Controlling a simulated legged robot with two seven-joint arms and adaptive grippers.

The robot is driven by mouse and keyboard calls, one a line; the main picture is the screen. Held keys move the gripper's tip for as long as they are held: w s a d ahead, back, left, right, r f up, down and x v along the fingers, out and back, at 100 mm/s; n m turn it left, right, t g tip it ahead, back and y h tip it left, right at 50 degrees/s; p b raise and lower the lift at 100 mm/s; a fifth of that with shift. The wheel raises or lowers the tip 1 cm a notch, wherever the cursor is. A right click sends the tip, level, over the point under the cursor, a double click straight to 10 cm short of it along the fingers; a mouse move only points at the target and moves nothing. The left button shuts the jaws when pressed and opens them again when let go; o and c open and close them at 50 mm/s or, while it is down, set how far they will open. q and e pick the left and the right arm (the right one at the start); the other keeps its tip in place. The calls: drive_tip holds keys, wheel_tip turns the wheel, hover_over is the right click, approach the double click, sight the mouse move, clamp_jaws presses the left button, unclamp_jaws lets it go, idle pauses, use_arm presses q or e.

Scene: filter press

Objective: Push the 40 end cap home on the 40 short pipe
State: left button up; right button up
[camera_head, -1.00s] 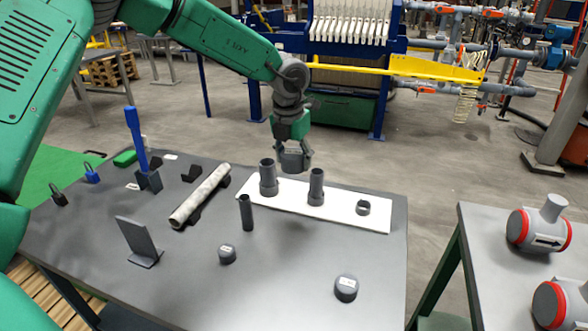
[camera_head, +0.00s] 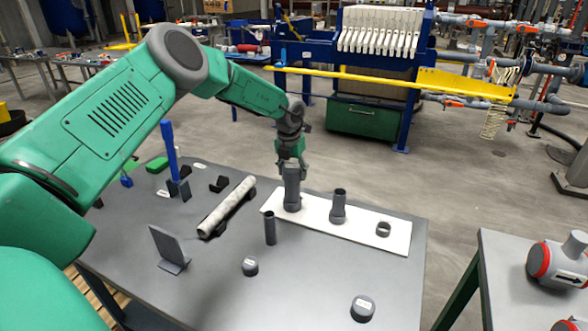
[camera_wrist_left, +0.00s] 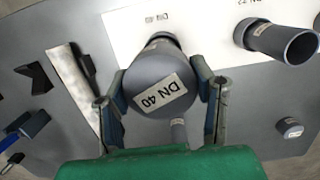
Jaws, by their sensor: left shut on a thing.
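My left gripper (camera_head: 291,163) points down at the back of the table, its two fingers closed around the grey 40 end cap (camera_wrist_left: 160,85), whose face is labelled DN 40. The cap (camera_head: 292,173) is above the 40 short pipe (camera_head: 292,197), which stands upright in a wider base at the left part of the white board. Cap and pipe look in line, and the cap appears to meet the pipe top. How far it is over the pipe is hidden. The pipe's base shows behind the cap in the wrist view (camera_wrist_left: 163,40). My right gripper is not in view.
A second upright pipe (camera_head: 339,203) and a short ring (camera_head: 383,229) stand to the right on the white board (camera_head: 360,238). A thin tube (camera_head: 270,228), two loose caps (camera_head: 250,266) (camera_head: 363,308) and a long pale pipe (camera_head: 229,205) are nearer or left.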

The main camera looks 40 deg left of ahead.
sight(292, 181)
use_arm(q)
drive_tip(key=shift+a+f+b, duration=0.15)
drive_tip(key=shift+f+b, duration=0.4)
drive_tip(key=shift+f, duration=0.8)
drive_tip(key=shift+s, duration=0.15)
idle(0.3)
drive_tip(key=shift+f+b, duration=0.5)
drive_tip(key=shift+b, duration=0.05)
drive_tip(key=o, duration=0.9)
drive_tip(key=shift+o, duration=0.2)
drive_tip(key=shift+s+d+r+p, duration=0.1)
drive_tip(key=shift+s+r+p, duration=0.2)
drive_tip(key=shift+r+p, duration=1.3)
drive_tip(key=shift+s+d+r+p, duration=0.2)
drive_tip(key=shift+r+p, duration=0.8)
drive_tip(key=shift+r, duration=1.05)
drive_tip(key=shift+s+d+r+p, duration=0.1)
drive_tip(key=shift+s+r+p, duration=0.25)
drive_tip(key=shift+r+p, duration=1.25)
